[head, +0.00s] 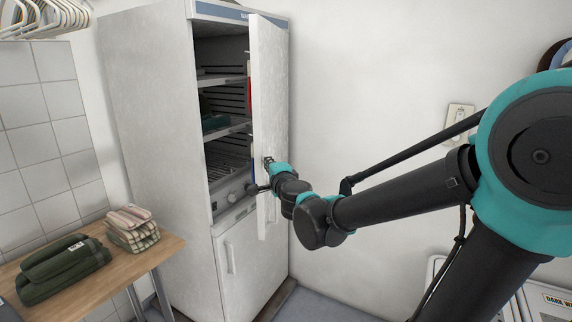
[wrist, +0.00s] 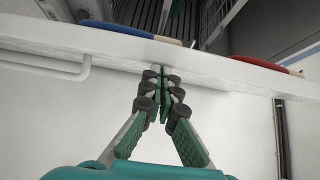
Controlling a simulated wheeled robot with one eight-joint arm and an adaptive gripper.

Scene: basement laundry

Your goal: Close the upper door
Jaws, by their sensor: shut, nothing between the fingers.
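The upper door (head: 268,90) of the tall white cabinet (head: 160,110) stands open, swung out on its right side. Shelves show inside the opening. The closed lower door (head: 250,262) is below it. My gripper (head: 266,163) is shut and empty at the outer side of the upper door, near its lower part. In the wrist view, the fingertips of my gripper (wrist: 161,72) are together just at the edge of the upper door (wrist: 215,68). I cannot tell whether they touch it. A white handle (wrist: 45,66) shows on the door at left.
A wooden table (head: 165,246) with dark green folded cloth (head: 62,268) and striped folded cloth (head: 131,230) stands left of the cabinet. White hangers (head: 45,18) hang at upper left.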

